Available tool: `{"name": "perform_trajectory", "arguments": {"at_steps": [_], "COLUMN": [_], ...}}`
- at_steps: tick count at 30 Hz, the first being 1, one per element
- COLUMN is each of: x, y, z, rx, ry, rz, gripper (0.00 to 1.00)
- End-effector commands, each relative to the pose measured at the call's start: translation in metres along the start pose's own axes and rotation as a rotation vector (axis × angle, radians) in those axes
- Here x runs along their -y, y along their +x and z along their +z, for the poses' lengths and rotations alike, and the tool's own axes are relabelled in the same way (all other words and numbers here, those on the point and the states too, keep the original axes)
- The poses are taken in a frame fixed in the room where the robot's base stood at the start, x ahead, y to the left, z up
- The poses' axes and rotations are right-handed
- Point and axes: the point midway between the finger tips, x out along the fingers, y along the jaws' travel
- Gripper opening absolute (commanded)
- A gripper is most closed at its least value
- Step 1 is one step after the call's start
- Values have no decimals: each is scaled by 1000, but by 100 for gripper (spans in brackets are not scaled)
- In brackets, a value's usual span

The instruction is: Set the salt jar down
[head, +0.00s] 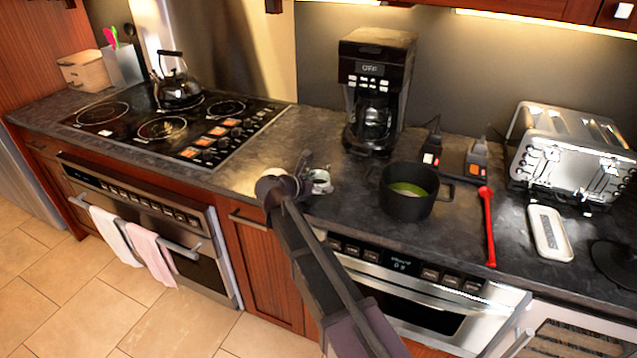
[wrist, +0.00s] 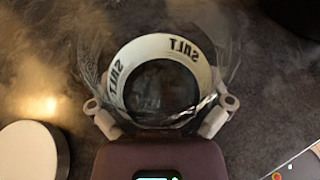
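The salt jar (wrist: 190,52) is clear glass with a white band printed SALT. In the wrist view it sits between the two fingers of my gripper (wrist: 162,106), which press on its sides. In the head view the jar (head: 320,182) is small and partly hidden by my gripper (head: 303,178), over the counter left of the black pot. It looks about upright. I cannot tell whether its base touches the counter (head: 335,209).
A black pot (head: 407,205) with green contents stands right of the jar, and a coffee maker (head: 376,85) stands behind. The cooktop (head: 165,128) is to the left. A red utensil (head: 489,225) and a toaster (head: 570,160) are farther right. A round white-topped object (wrist: 30,150) lies left of the jar.

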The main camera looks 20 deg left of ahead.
Motion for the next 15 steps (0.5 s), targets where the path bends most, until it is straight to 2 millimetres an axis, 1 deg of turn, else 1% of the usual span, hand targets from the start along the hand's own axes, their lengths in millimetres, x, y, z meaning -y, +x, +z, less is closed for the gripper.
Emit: {"name": "perform_trajectory", "arguments": {"at_steps": [7, 12, 15], "x": [0, 0, 0], "y": [0, -2, -12], "z": [0, 4, 4], "rx": [0, 0, 0], "ry": [0, 0, -1], "rz": [0, 0, 1], "gripper": [100, 100, 100]}}
